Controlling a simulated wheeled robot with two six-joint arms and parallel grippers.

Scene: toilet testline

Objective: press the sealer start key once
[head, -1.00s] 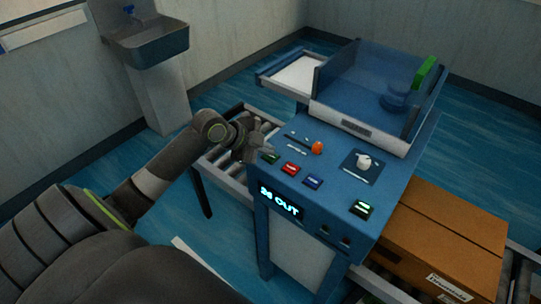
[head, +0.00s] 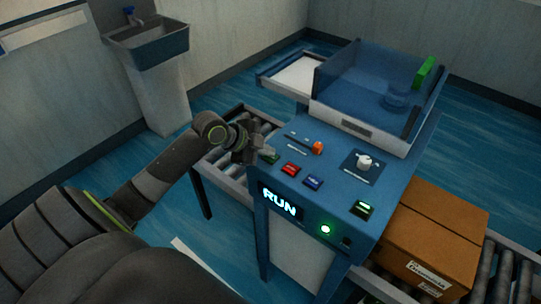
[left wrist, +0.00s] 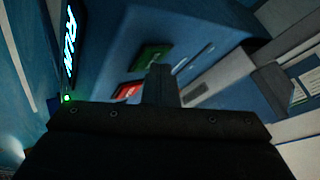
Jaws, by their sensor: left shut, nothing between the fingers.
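The blue sealer (head: 335,222) has a sloped panel with a green key (head: 270,158), a red key (head: 291,169) and a blue key (head: 313,183) in a row. The key labels are too small to read. Its display (head: 280,202) reads RUN, and a round green lamp (head: 325,229) is lit. My left gripper (head: 263,150) is shut and empty at the panel's left edge, close by the green key. In the left wrist view the green key (left wrist: 152,57) and red key (left wrist: 128,91) lie beyond the fingers (left wrist: 160,85). I cannot tell whether they touch. My right gripper is not in view.
Another green key (head: 363,208), a white knob (head: 364,161) and an orange knob (head: 317,148) are on the panel. A clear-walled blue bin (head: 365,85) stands behind. A cardboard box (head: 430,235) sits on the roller conveyor (head: 507,275) at right. A sink (head: 150,45) is at back left.

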